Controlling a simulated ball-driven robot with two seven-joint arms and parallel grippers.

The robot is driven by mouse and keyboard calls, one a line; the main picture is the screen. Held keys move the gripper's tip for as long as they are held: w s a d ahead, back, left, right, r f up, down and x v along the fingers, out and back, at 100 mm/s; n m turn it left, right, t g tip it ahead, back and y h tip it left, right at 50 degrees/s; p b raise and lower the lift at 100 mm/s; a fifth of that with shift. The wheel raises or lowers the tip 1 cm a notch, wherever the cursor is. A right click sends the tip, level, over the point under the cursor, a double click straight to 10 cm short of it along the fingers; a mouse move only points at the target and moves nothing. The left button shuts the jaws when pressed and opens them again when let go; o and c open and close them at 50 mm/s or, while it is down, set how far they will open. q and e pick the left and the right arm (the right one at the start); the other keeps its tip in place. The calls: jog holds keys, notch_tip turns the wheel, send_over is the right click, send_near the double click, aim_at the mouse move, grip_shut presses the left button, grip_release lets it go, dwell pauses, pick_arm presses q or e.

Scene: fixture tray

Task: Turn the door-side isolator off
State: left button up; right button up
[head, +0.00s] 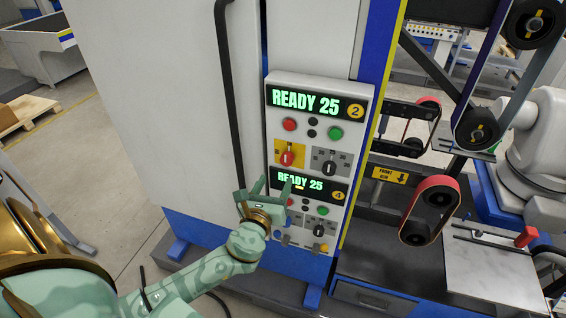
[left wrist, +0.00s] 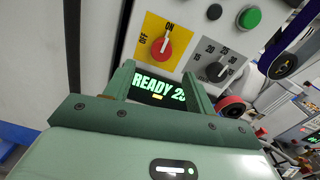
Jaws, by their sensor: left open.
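The control panel (head: 270,120) stands beside a tall grey cabinet door. Its upper half has a red rotary isolator (head: 287,156) on a yellow plate, which also shows in the left wrist view (left wrist: 167,47). That plate is marked ON and OFF, and the knob's white mark points up toward ON. My left gripper (head: 275,186) is open and empty in front of the lower display (head: 314,184), below this isolator. In the left wrist view its fingers frame a READY display (left wrist: 160,87). The gripper covers part of the lower controls. My right gripper is out of view.
A black selector (head: 329,167) is right of the isolator. Red (head: 290,124) and green (head: 335,132) buttons sit above. A long black door handle (head: 229,90) runs down left of the panel. Belt machinery (head: 430,210) stands to the right.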

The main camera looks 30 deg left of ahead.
aim_at(286, 163)
pick_arm(q)
jog(key=x, duration=0.7)
jog(key=shift+d, duration=0.2)
jog(key=shift+w+a, duration=0.2)
jog(key=shift+w, duration=0.25)
jog(key=c, duration=1)
